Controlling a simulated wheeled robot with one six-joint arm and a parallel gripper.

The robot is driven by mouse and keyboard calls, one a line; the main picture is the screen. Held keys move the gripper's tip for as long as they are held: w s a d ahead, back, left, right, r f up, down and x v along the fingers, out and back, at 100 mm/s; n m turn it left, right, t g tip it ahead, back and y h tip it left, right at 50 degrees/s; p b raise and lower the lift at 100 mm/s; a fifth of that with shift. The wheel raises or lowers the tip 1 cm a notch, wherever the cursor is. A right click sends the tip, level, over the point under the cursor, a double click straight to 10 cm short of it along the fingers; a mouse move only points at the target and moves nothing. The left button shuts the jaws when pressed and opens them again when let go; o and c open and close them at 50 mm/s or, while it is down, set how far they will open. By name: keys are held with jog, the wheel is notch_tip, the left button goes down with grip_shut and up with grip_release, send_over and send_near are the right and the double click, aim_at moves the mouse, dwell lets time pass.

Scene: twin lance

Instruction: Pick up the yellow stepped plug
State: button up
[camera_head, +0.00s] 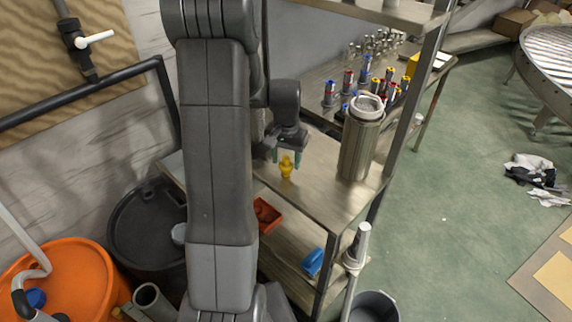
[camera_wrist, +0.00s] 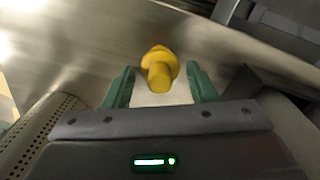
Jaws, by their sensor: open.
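The yellow stepped plug (camera_head: 286,167) stands upright on the metal shelf top (camera_head: 320,193) in the head view. My gripper (camera_head: 287,160) is just above and behind it with its green fingers apart. In the wrist view the plug (camera_wrist: 158,70) lies ahead, between the lines of the two open green fingers (camera_wrist: 160,86). A gap shows on each side of the plug, and neither finger appears to touch it. Whether the fingertips reach down beside the plug is hard to tell.
A tall metal canister (camera_head: 360,145) stands on the shelf right of the plug; a perforated cylinder (camera_wrist: 40,135) shows lower left in the wrist view. Several coloured cylinders (camera_head: 365,70) stand farther back. A shelf post (camera_head: 412,90) rises at right. The shelf front is clear.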

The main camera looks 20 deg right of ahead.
jog(key=shift+f, duration=0.95)
jog(key=c, duration=0.8)
